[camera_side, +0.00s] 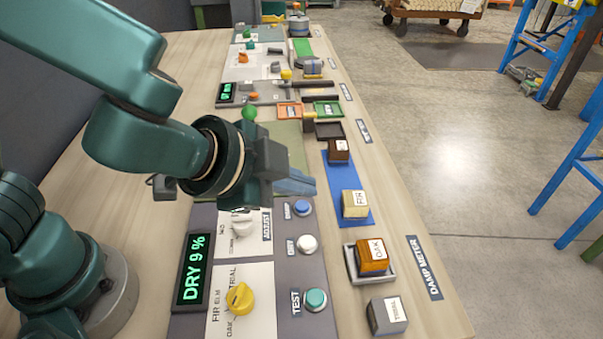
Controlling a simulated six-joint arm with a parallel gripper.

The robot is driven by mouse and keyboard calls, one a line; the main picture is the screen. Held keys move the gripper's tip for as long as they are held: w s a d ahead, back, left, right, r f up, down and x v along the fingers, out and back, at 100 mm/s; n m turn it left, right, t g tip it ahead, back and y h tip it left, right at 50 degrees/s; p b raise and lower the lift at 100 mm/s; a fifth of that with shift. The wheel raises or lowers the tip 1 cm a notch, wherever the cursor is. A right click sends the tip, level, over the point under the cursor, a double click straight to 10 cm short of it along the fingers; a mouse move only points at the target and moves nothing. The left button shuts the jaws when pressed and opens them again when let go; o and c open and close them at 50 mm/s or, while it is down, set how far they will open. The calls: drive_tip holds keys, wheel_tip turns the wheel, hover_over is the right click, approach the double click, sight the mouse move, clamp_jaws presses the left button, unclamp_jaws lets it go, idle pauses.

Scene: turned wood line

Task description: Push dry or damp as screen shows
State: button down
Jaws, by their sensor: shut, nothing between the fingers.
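The screen (193,270) on the near panel reads "DRY 9 %" in green. To its right are a white button (307,244), whose small label seems to read DRY, a blue button (302,208), whose label is hard to read, and a teal button (316,299) labelled TEST. A yellow knob (240,298) and a white knob (242,224) sit on the panel. My gripper (312,186) is shut and empty, in the air just beyond the blue button in the picture. Its height above the panel is hard to tell.
An orange-brown OAK block (372,266) sits in a grey tray (388,278). A grey block (387,316) stands nearer. A FIR block (355,211) and a dark block (338,157) are on a blue strip (345,181). Other panels fill the table's far end.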

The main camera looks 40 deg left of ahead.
sight(307, 243)
drive_tip(key=shift+f, duration=4.4)
drive_tip(key=shift+f, duration=0.4)
drive_tip(key=shift+f, duration=0.4)
drive_tip(key=shift+r, duration=0.8)
